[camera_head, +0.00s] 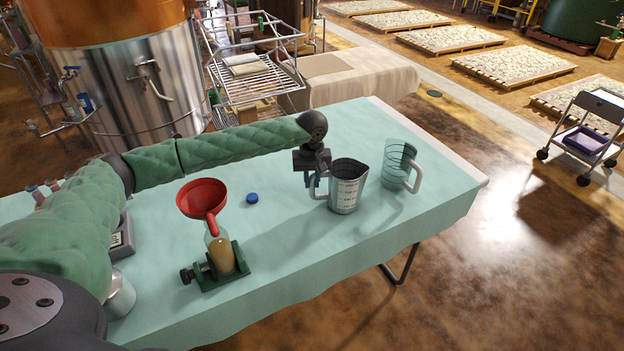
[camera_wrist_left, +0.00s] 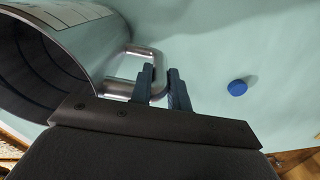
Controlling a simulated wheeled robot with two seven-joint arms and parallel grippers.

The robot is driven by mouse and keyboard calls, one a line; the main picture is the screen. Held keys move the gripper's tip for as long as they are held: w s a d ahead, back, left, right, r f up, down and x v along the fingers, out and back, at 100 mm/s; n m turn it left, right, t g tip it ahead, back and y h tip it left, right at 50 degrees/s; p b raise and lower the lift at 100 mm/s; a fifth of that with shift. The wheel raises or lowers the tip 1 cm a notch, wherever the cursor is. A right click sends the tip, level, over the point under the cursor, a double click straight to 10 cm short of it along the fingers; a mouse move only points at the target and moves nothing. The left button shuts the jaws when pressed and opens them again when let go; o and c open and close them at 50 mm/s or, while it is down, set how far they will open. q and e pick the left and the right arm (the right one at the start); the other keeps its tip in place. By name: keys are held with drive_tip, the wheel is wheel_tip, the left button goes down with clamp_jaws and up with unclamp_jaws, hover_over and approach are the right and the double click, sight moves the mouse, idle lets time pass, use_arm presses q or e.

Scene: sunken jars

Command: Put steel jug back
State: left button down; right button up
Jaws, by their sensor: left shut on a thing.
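The steel jug (camera_head: 346,187) is upright at the right part of the table, with graduation marks on its side. In the left wrist view the jug (camera_wrist_left: 75,40) fills the upper left, with its dark inside showing. My left gripper (camera_head: 314,180) is at the jug's handle, on its left side. In the left wrist view the left gripper (camera_wrist_left: 162,88) has its fingers shut on the handle. I cannot tell whether the jug's base touches the cloth. My right gripper is not in view.
A clear jug (camera_head: 399,166) stands close to the right of the steel jug. A red funnel (camera_head: 203,198) sits over a bottle (camera_head: 221,254) in a green clamp (camera_head: 236,270). A blue cap (camera_head: 252,198) lies on the table (camera_head: 290,260). The front right of the table is clear.

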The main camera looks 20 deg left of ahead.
use_arm(q)
drive_tip(key=shift+f, duration=0.15)
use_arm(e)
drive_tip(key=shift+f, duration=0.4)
use_arm(q)
drive_tip(key=shift+f, duration=0.1)
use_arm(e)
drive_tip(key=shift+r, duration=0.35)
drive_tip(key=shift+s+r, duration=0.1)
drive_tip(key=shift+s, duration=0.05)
use_arm(q)
drive_tip(key=c, duration=1.3)
unclamp_jaws()
drive_tip(key=shift+c, duration=0.2)
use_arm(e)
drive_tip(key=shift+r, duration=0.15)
